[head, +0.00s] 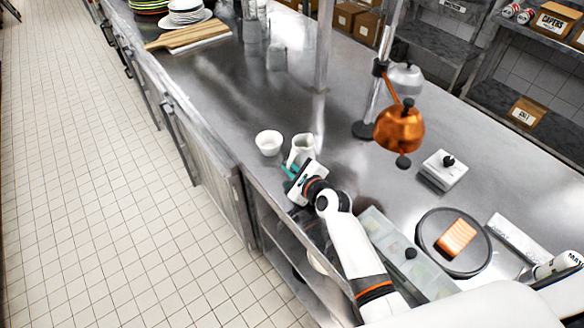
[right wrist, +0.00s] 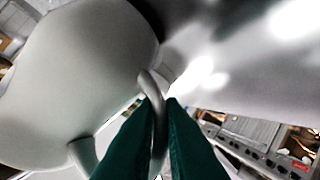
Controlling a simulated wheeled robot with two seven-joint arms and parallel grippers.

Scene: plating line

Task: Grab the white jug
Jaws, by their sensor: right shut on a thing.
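The white jug (head: 302,147) stands upright on the steel counter near its front edge, or very slightly above it; I cannot tell which. In the right wrist view the jug's pale round body (right wrist: 75,80) fills the left side. My right gripper (head: 291,171) reaches it from the front edge. In the right wrist view the dark green fingers of the right gripper (right wrist: 160,108) are shut on the jug's curved handle (right wrist: 157,88). My left gripper is not in view.
A white bowl (head: 268,141) stands just left of the jug. A copper heat lamp (head: 399,128), a small white box (head: 444,169) and a dark round plate (head: 426,235) with an orange piece of food (head: 457,237) are to the right. The counter (head: 240,105) behind the jug is clear.

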